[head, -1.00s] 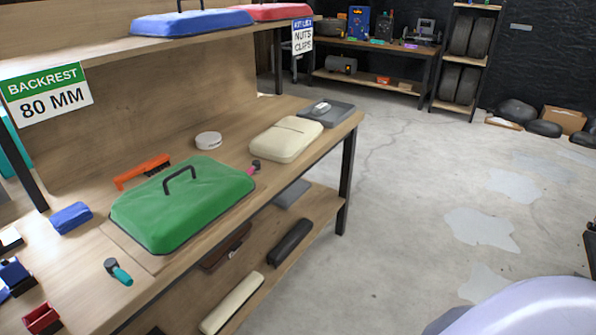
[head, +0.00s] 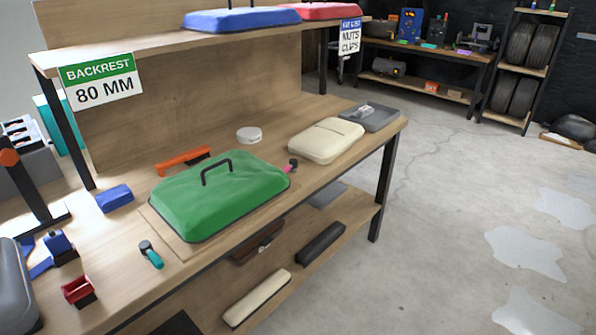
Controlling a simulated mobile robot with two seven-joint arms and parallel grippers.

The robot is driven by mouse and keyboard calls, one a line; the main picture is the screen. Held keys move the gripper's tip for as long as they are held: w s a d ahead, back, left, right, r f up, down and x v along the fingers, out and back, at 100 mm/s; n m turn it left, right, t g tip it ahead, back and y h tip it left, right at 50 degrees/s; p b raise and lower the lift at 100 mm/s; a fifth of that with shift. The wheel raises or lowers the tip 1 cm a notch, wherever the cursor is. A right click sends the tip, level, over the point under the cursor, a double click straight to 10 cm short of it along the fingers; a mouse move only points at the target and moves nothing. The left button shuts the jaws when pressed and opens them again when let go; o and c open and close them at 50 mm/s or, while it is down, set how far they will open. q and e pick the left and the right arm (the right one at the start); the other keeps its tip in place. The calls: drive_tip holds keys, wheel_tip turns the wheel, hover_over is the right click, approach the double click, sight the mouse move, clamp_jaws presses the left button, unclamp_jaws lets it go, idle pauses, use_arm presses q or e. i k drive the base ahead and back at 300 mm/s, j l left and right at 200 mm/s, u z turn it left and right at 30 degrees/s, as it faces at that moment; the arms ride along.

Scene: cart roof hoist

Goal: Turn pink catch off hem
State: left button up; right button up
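The pink catch (head: 289,166) is a small pink piece with a dark knob. It sits at the right end of the green cover (head: 222,196), which has a black handle and lies on the wooden bench. Whether the catch overlaps the cover's hem is too small to tell. A similar teal catch (head: 152,255) with a dark knob lies on the bench in front of the cover's left end. Neither of my grippers shows in the head view.
An orange bar (head: 184,160), a white round tin (head: 249,134), a cream cushion (head: 327,139) and a blue block (head: 115,198) lie around the cover. A shelf (head: 150,45) with blue and red covers hangs above the bench.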

sight(293, 163)
drive_tip(key=i+l+z, duration=0.1)
drive_tip(key=z, duration=0.25)
drive_tip(key=i+z, duration=0.4)
drive_tip(key=k, duration=0.05)
